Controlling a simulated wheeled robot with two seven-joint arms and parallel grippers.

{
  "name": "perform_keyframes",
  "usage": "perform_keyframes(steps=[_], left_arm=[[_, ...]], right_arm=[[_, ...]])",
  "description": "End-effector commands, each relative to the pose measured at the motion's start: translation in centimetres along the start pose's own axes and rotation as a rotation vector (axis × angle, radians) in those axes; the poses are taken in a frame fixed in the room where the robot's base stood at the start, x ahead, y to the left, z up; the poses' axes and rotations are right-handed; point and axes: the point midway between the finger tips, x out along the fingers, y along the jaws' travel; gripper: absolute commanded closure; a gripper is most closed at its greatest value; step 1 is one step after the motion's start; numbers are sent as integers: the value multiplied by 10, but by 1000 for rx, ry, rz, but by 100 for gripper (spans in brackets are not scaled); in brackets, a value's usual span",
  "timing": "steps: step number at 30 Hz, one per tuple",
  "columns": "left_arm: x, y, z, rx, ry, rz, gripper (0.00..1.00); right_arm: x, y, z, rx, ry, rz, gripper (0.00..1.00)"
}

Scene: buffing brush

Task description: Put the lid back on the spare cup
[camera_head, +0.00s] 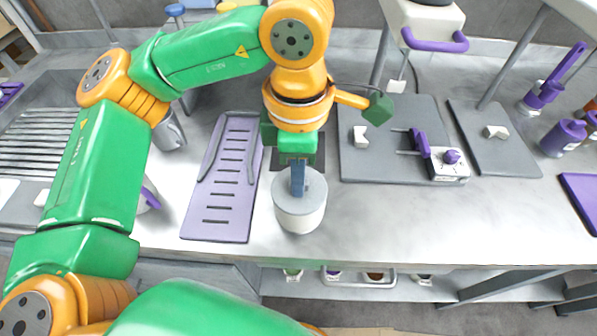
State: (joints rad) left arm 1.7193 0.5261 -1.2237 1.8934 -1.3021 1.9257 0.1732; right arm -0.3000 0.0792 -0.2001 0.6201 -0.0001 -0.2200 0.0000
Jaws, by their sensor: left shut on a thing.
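A pale cup (300,217) stands upright near the front edge of the counter. A round grey lid (315,188) shows at its top, level and in line with the cup. I cannot tell from this angle whether it is fully seated or a little above the rim. My left gripper (298,190) reaches straight down from above and is shut on the lid near its middle. The fingers hide the part they hold. My right gripper is not in view.
Grey boards (400,165) lie to the right, with a purple-handled white device (447,163) on one. Purple-topped bottles stand at far right. The counter right of the cup is clear.

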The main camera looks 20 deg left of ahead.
Motion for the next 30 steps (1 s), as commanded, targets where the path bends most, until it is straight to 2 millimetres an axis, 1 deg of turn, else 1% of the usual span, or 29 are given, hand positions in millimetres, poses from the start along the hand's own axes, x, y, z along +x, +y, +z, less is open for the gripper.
perform_keyframes(steps=[8, 9, 11, 12, 13, 19, 20, 21, 22, 23, 30], left_arm=[[0, 0, 0, 0, 0, 0, 100], [0, 0, 0, 0, 0, 0, 78], [0, 0, 0, 0, 0, 0, 61], [0, 0, 0, 0, 0, 0, 51], [0, 0, 0, 0, 0, 0, 48], [0, 0, 0, 0, 0, 0, 48], [0, 0, 0, 0, 0, 0, 43], [0, 0, 0, 0, 0, 0, 32], [0, 0, 0, 0, 0, 0, 24], [0, 0, 0, 0, 0, 0, 18], [0, 0, 0, 0, 0, 0, 18]], right_arm=[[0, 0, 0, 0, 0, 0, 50], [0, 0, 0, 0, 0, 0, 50], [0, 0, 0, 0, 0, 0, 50], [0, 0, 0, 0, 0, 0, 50], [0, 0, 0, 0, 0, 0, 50], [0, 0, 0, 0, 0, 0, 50], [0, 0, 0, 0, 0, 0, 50], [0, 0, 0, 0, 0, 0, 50], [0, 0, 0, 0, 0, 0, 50], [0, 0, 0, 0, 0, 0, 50], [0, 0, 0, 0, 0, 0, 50]])
